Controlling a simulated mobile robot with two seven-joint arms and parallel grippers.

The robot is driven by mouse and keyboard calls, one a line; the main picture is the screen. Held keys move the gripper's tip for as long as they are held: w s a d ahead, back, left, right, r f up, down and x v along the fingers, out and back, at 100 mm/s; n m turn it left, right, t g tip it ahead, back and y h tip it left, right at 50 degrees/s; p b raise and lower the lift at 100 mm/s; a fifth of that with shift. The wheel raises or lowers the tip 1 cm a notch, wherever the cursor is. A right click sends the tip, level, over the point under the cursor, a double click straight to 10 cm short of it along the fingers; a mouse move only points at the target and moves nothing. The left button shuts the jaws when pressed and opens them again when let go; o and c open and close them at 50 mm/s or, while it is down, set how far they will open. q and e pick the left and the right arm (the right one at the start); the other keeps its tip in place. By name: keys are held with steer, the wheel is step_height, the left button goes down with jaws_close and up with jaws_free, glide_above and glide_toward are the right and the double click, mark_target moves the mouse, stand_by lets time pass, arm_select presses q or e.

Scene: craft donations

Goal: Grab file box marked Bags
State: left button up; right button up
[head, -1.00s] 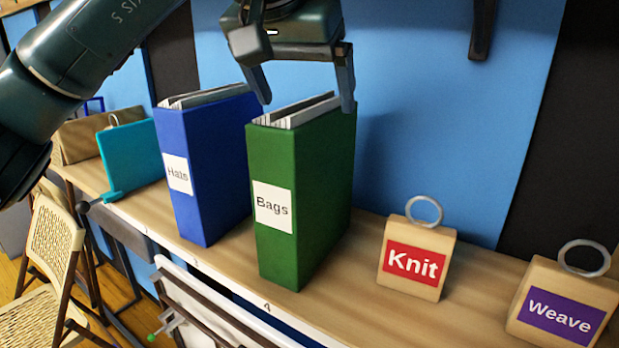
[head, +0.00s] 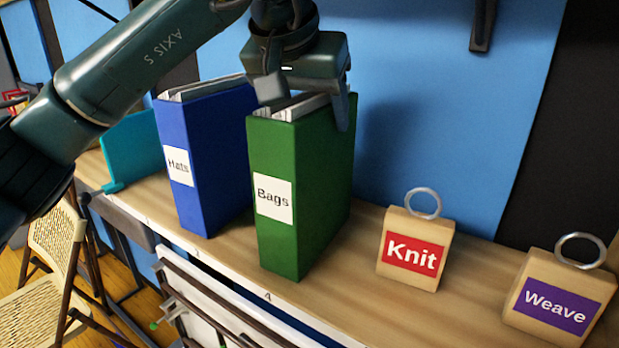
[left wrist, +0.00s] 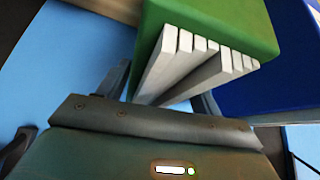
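The green file box marked Bags (head: 272,200) stands upright on the wooden shelf, with white sheets showing in its open top. It also shows in the left wrist view (left wrist: 225,22), with the ends of the sheets facing the camera. My left gripper (head: 305,112) is right above and at the top of this box. Its fingers are spread, one at the box's right side and one near its left side. Contact with the box is not clear. My right gripper is not in view.
A blue file box marked Hats (head: 190,170) stands close left of the green one. Wooden blocks marked Knit (head: 412,250) and Weave (head: 555,300) stand to the right. A blue wall is behind. Folding chairs (head: 55,245) are below left.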

arm_select(q)
steer(key=c, duration=1.3)
jaws_close()
steer(key=shift+r, duration=0.1)
